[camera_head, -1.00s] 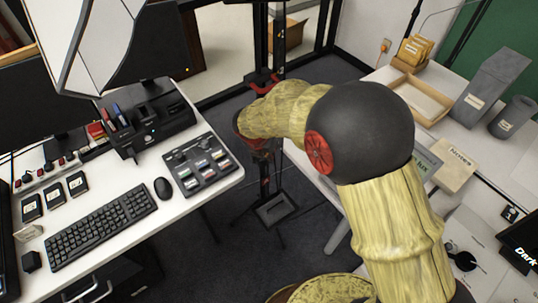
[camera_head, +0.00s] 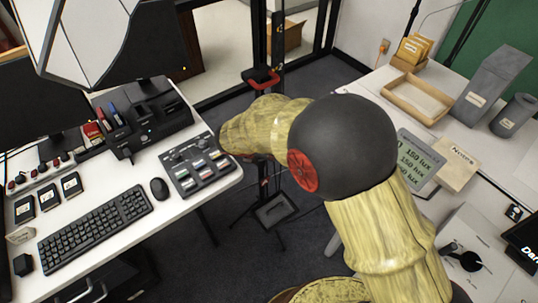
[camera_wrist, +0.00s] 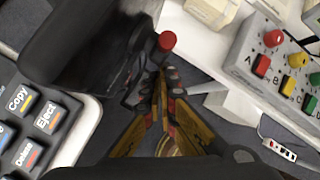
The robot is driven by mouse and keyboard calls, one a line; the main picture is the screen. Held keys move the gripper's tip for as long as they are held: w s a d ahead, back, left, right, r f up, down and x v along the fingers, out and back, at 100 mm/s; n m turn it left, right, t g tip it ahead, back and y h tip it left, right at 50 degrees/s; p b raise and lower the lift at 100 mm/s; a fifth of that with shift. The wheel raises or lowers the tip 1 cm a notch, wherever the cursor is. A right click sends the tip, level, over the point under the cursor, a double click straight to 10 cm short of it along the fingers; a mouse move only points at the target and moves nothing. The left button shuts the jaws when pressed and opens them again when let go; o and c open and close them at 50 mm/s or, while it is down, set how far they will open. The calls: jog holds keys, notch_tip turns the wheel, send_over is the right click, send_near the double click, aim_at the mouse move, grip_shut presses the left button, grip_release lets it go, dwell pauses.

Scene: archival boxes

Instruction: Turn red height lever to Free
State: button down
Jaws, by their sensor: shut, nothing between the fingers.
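In the wrist view, a round red knob (camera_wrist: 167,41) on a dark stem stands just beyond my fingertips, beside a large black part. It looks like the red height lever, but no Free marking is readable. My gripper (camera_wrist: 160,84) is shut and empty, its yellow-sided fingers meeting below the knob in the picture. A small gap seems to separate them; contact cannot be told. In the head view, a black column (camera_head: 277,45) with a red part (camera_head: 262,79) stands behind my arm. My arm hides the gripper and the column's middle there.
On the left stand a desk with a button panel (camera_head: 197,166), mouse (camera_head: 159,189) and keyboard (camera_head: 96,228). On the right, a table holds a wooden tray (camera_head: 417,100) and grey boxes. The wrist view shows a coloured-button box (camera_wrist: 285,75) at right and large labelled keys (camera_wrist: 47,118) at left.

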jog(key=shift+w+d+f+t+h+b, duration=0.2)
jog(key=shift+f+t+h+b, duration=0.15)
jog(key=shift+t+h+b, duration=0.5)
jog(key=shift+w+d+f+n+t+h+b, duration=0.15)
jog(key=shift+d+t+h+b, duration=0.2)
jog(key=shift+h, duration=0.35)
jog(key=shift+w+d+f+n+t+h+b, duration=0.15)
jog(key=shift+t+h, duration=0.25)
jog(key=shift+h, duration=0.25)
jog(key=shift+w+d+t+h, duration=0.1)
jog(key=shift+d+t+h, duration=0.05)
jog(key=shift+t+h, duration=0.35)
jog(key=shift+w+d+t+h, duration=0.15)
jog(key=shift+t+h, duration=0.25)
jog(key=shift+h, duration=0.2)
jog(key=shift+w+d+n+t+h+p, duration=0.15)
jog(key=shift+d+t+h+p, duration=0.15)
jog(key=shift+t+h, duration=0.2)
jog(key=shift+w+d+n+t+h+p, duration=0.1)
jog(key=shift+d+n+t+h+p, duration=0.05)
jog(key=shift+t+h+p, duration=0.3)
dwell(1.2)
dwell(1.0)
jog(key=s+d+f+p+v, duration=0.1)
jog(key=p+v, duration=0.1)
jog(key=v, duration=0.9)
jog(key=shift+s+f, duration=0.2)
jog(key=shift+s, duration=0.15)
